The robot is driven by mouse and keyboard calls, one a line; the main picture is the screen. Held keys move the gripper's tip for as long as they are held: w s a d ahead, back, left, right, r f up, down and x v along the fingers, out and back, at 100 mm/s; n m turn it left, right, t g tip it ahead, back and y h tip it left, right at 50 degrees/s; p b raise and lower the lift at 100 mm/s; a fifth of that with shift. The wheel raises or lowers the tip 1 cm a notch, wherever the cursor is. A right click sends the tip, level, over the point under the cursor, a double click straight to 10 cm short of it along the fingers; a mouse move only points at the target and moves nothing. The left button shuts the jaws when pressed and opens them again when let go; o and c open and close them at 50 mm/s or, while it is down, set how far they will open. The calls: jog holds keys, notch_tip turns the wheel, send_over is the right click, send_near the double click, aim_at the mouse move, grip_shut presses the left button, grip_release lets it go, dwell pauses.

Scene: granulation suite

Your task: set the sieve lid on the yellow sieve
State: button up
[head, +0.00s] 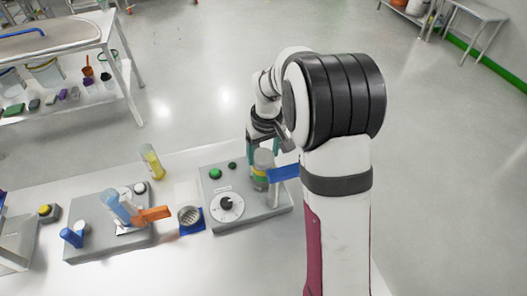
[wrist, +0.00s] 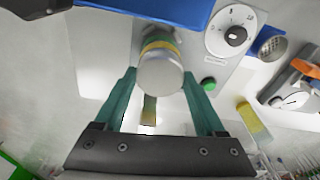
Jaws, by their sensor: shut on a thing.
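My gripper (head: 268,145) points down at a short upright cylinder stack on a grey control box. The sieve lid (wrist: 160,76) is a pale grey round piece between my green fingertips, and my gripper (wrist: 159,75) is shut on it. In the head view the grey lid (head: 263,157) tops the stack. The yellow sieve (head: 260,173) shows as a yellow band directly below it, and in the wrist view as a yellow ring (wrist: 157,45) just past the lid. The lid looks lined up with the sieve; I cannot tell whether they touch. My arm partly hides this area.
The grey box (head: 240,207) has a dial (head: 226,206) and green button. A blue panel (head: 283,172) is close beside the stack. A perforated metal cup (head: 190,216), a yellow tube (head: 152,162) and a second grey device (head: 95,228) stand left.

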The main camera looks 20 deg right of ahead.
aim_at(263, 156)
dwell(0.3)
jog(key=o, duration=1.4)
jog(key=shift+r, duration=3.95)
